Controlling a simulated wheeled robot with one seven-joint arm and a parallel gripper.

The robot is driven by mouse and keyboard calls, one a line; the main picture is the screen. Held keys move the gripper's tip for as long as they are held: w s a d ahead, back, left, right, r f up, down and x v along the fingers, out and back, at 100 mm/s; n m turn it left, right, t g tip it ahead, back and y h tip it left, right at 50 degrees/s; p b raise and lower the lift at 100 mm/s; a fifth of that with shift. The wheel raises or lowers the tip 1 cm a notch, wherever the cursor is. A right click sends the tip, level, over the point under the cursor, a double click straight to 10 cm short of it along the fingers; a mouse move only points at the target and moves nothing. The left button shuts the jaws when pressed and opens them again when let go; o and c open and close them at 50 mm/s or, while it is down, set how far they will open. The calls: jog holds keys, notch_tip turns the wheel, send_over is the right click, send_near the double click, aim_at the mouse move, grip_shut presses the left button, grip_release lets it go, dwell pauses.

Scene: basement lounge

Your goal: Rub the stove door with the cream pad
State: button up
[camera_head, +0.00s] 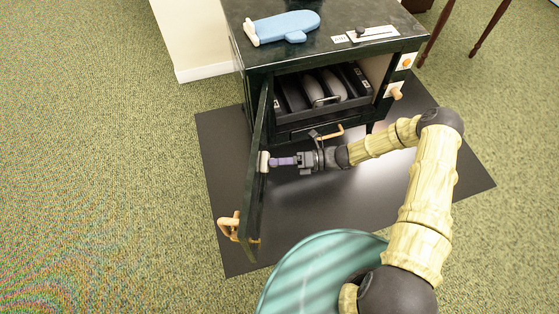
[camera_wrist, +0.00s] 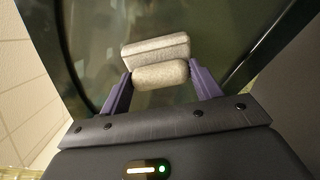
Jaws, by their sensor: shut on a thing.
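The stove (camera_head: 330,100) is dark green, and its stove door (camera_head: 257,185) stands open to the left, seen nearly edge-on. My gripper (camera_head: 278,161) is at the door's inner face. It is shut on the cream pad (camera_head: 263,162), a small rounded block. In the wrist view the pad (camera_wrist: 160,75) sits between the two purple fingers, in front of the door's dark glassy surface (camera_wrist: 215,30). A pale shape just above the pad looks like its reflection in the door. The pad appears to be touching the door or very close to it; I cannot tell which.
A blue mitt-like thing (camera_head: 284,27) and a dark-knobbed plate (camera_head: 370,34) are on the stove top. The open firebox (camera_head: 323,90) holds dark, rounded shapes. Wooden handles (camera_head: 231,228) stick out at the door's outer edge. A dark mat (camera_head: 222,150) lies under the stove, with green carpet around.

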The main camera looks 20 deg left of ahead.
jog(key=shift+f, duration=0.5)
jog(key=shift+s, duration=0.15)
jog(key=shift+s+d+p, duration=0.15)
jog(key=shift+s+p, duration=0.45)
jog(key=shift+s, duration=0.2)
jog(key=shift+s+d+p, duration=0.1)
jog(key=shift+s+p, duration=0.45)
jog(key=shift+s, duration=0.25)
jog(key=shift+s+d+r+p, duration=0.15)
jog(key=shift+s+d+p, duration=0.05)
jog(key=shift+s+p, duration=0.75)
jog(key=shift+s+d, duration=0.15)
jog(key=shift+s, duration=0.6)
